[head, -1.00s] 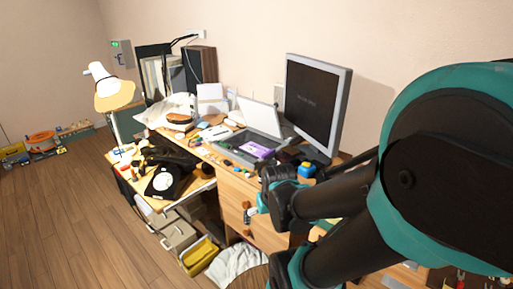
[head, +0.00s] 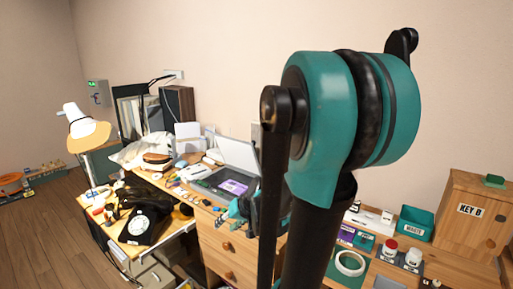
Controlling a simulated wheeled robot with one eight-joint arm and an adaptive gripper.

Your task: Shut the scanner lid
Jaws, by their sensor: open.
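The scanner (head: 211,181) sits on the desk with its pale lid (head: 238,154) raised and tilted back. A purple item (head: 234,187) lies on its dark bed. My gripper (head: 231,215), with teal fingertips, is at the desk's front edge, in front of and below the scanner's near right side. It looks open and empty, and appears apart from the lid. My arm hides the area right of the scanner, including most of the gripper's wrist.
A black dial phone (head: 139,224) and a lamp (head: 87,130) stand left. Small items lie along the desk's front. At right are a teal bin (head: 415,222), a tape roll (head: 350,263) and a wooden KEY B box (head: 474,215).

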